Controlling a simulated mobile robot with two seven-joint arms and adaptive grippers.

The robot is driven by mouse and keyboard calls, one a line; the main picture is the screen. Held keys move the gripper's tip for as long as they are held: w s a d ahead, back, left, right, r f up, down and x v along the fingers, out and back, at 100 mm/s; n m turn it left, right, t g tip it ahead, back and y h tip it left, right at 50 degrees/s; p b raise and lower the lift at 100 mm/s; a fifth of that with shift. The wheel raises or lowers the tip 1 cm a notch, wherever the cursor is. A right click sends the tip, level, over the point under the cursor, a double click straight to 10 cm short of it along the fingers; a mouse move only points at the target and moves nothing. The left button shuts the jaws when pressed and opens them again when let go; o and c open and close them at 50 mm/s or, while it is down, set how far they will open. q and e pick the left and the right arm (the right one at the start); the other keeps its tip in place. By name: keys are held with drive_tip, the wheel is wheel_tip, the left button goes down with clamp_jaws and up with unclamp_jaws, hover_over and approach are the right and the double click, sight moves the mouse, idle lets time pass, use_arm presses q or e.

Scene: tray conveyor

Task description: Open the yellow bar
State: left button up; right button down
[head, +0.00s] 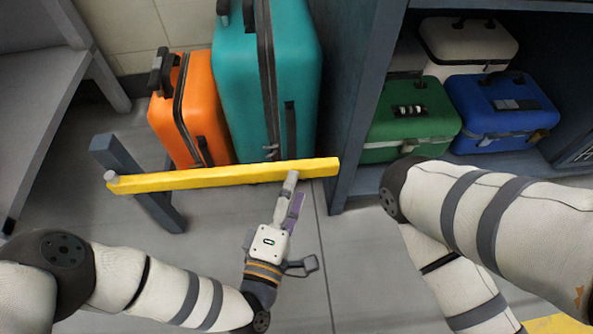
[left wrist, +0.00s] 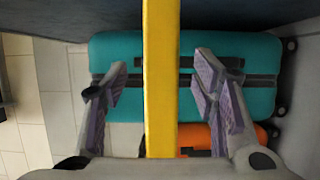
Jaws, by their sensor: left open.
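The yellow bar (head: 215,177) runs level across the middle of the head view, in front of two suitcases. Its left end is at a grey post, and its right end is at the side of a dark cabinet. My left gripper (head: 292,193) is open and empty at the right part of the bar. One fingertip overlaps the bar's lower edge in the head view. In the left wrist view, the bar (left wrist: 160,80) runs between the two spread fingers, with a gap on each side. My right arm shows at the right, but its gripper is out of view.
An orange suitcase (head: 196,115) and a teal suitcase (head: 290,70) stand behind the bar. The dark cabinet (head: 350,90) holds green (head: 415,120), blue (head: 495,105) and white (head: 468,42) cases. A grey bench (head: 35,80) is at the left. Floor is clear before the bar.

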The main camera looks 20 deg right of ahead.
sight(299, 170)
use_arm(q)
drive_tip(key=b+x, duration=0.1)
drive_tip(key=x, duration=0.4)
drive_tip(key=shift+w+d, duration=0.2)
drive_tip(key=shift+d, duration=0.05)
clamp_jaws()
